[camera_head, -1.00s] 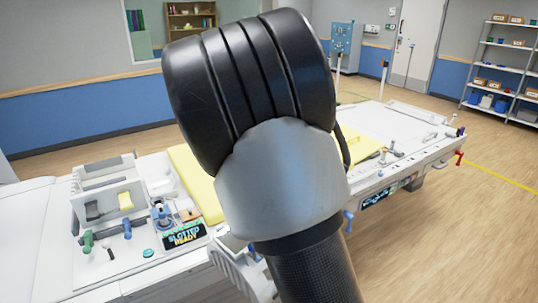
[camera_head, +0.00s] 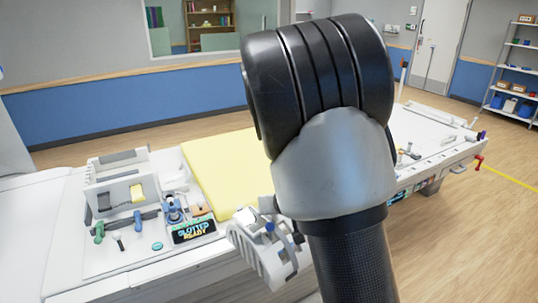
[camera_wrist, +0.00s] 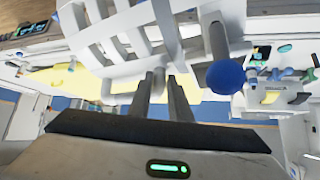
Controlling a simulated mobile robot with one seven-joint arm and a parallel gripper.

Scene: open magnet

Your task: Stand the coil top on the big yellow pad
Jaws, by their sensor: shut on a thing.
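The coil top (camera_head: 258,252) is a white, slatted, curved frame. My gripper (camera_wrist: 165,88) is shut on it; in the wrist view the coil top (camera_wrist: 128,38) fills the upper middle, against the fingers. In the head view it hangs tilted in front of the table's near side, left of my forearm, which hides part of it and most of my gripper. The big yellow pad (camera_head: 222,165) lies flat on the table behind and above it in the picture, its right part hidden by my arm. Yellow also shows beyond the fingers in the wrist view (camera_wrist: 120,88).
A white slotted fixture (camera_head: 112,182) with a yellow block stands left of the pad. Several coloured handles and a small display (camera_head: 194,230) are near it. More small fittings (camera_head: 408,153) stand on the table's right end. The visible pad surface is clear.

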